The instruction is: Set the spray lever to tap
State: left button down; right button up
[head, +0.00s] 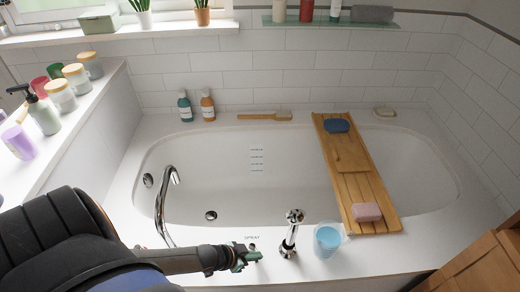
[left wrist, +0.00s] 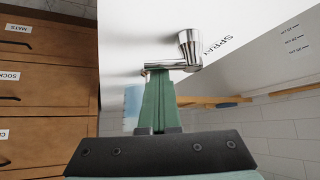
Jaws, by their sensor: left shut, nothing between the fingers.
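The spray lever is chrome, with a round hub (left wrist: 190,46) and a short arm (left wrist: 172,65) in the left wrist view. Its arm points left in that view, away from the black SPRAY label (left wrist: 217,46). In the head view only a small bit of the lever (head: 252,247) shows just below the SPRAY label (head: 252,238). My left gripper (head: 245,258) is shut and empty, at the lever on the tub's front rim. In the left wrist view its green fingertips (left wrist: 159,73) are at the lever's arm; I cannot tell whether they touch. No tap label is readable. My right gripper is not in view.
A chrome handset (head: 290,232) and a blue cup (head: 327,240) stand right of my gripper on the rim. The curved spout (head: 160,200) stands left. A wooden bath tray (head: 352,185) with sponge and soap spans the tub (head: 230,165). Wooden drawers (left wrist: 45,58) show in the wrist view.

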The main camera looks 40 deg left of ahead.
pick_arm(q)
jog(key=shift+s+a+f, duration=0.1)
jog(key=shift+s+a, duration=0.2)
jog(key=shift+s, duration=0.05)
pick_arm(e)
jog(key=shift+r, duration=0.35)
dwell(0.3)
